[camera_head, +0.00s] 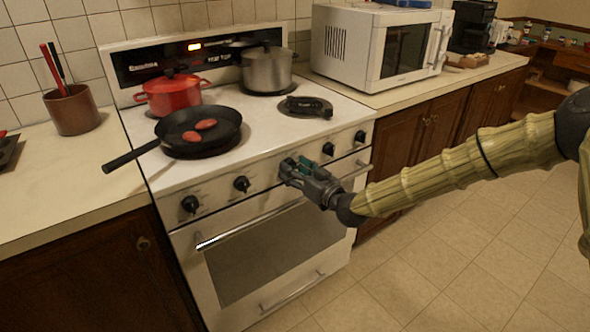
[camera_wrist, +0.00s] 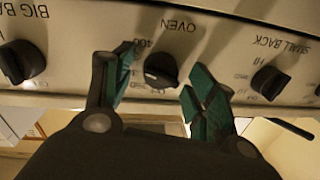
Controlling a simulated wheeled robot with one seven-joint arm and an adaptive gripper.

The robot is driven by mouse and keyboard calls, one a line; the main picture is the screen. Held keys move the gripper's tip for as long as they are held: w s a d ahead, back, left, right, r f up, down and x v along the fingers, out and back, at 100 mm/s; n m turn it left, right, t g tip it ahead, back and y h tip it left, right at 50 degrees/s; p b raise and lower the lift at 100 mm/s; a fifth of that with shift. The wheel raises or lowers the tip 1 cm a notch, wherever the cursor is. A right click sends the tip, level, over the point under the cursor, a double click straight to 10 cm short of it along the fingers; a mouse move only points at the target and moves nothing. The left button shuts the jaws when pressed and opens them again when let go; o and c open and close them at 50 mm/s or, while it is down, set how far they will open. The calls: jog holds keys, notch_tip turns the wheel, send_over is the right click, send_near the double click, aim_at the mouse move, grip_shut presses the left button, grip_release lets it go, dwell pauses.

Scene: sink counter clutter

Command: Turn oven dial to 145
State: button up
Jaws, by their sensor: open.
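The oven dial (camera_wrist: 161,70) is a black knob under the label "OVEN" in the wrist view, where the picture is upside down. A "400" mark shows beside it; the exact setting is too small to read. My gripper (camera_wrist: 158,85) is open, with one teal fingertip on each side of the oven dial and visible gaps to it. In the head view my gripper (camera_head: 290,168) is at the middle of the white stove's front panel (camera_head: 215,190) and hides the oven dial there.
Neighbouring black knobs sit close by: the "SMALL BACK" knob (camera_wrist: 270,82) and the "BIG BACK" knob (camera_wrist: 20,62). The oven door handle (camera_head: 270,222) runs below. A frying pan (camera_head: 198,128), red pot (camera_head: 172,94) and steel pot (camera_head: 267,70) stand on the stove. The floor in front is clear.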

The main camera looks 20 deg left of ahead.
jog(key=c, duration=1)
jog(key=shift+c, duration=0.2)
jog(key=shift+n, duration=0.3)
jog(key=shift+r+n+b, duration=0.1)
jog(key=shift+n+b, duration=0.4)
jog(key=shift+n, duration=0.3)
jog(key=o, duration=1)
jog(key=shift+d, duration=0.1)
jog(key=shift+o, duration=0.2)
